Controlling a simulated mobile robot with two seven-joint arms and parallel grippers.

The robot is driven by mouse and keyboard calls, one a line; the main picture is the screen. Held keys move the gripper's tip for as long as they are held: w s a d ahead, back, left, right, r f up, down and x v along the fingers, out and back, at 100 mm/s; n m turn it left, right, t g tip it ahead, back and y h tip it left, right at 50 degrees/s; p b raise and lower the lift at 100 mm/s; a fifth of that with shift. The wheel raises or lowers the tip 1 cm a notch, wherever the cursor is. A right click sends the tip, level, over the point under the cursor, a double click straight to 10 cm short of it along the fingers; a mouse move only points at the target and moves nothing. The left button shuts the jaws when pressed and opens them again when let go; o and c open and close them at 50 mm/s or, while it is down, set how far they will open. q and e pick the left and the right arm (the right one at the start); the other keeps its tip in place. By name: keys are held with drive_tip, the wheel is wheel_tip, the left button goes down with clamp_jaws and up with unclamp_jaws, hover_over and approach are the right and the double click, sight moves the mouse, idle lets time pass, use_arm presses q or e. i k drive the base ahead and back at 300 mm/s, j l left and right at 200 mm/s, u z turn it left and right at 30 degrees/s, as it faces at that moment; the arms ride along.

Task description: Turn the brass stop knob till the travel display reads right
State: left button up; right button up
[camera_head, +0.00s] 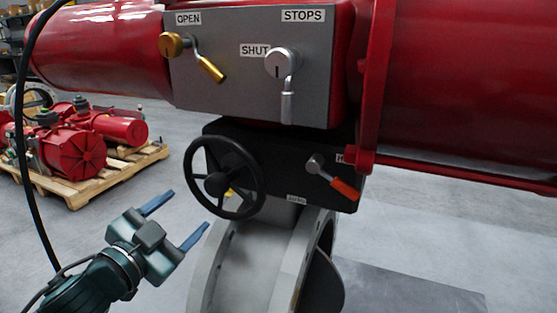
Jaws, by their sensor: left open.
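The brass stop knob (171,45) sits under the OPEN label on the grey panel (225,80) of the red actuator. Its brass crank handle (209,68) points down and to the right. A silver knob (281,63) is beside the SHUT label, its handle pointing straight down. My left gripper (177,219) is open and empty, with blue fingers pointing up and right. It is below and left of the black handwheel (224,177), well below the brass knob and apart from both. No travel display is readable in this view. My right gripper is not in view.
A lever with an orange grip (344,188) is on the black gearbox right of the handwheel. A grey valve flange (240,265) stands below. Red actuators on a pallet (105,173) are at the back left. A black cable (22,130) hangs at left.

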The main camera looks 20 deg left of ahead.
sight(172, 45)
drive_tip(key=k+j, duration=0.1)
drive_tip(key=k, duration=0.4)
drive_tip(key=k+j, duration=0.1)
drive_tip(key=k, duration=0.4)
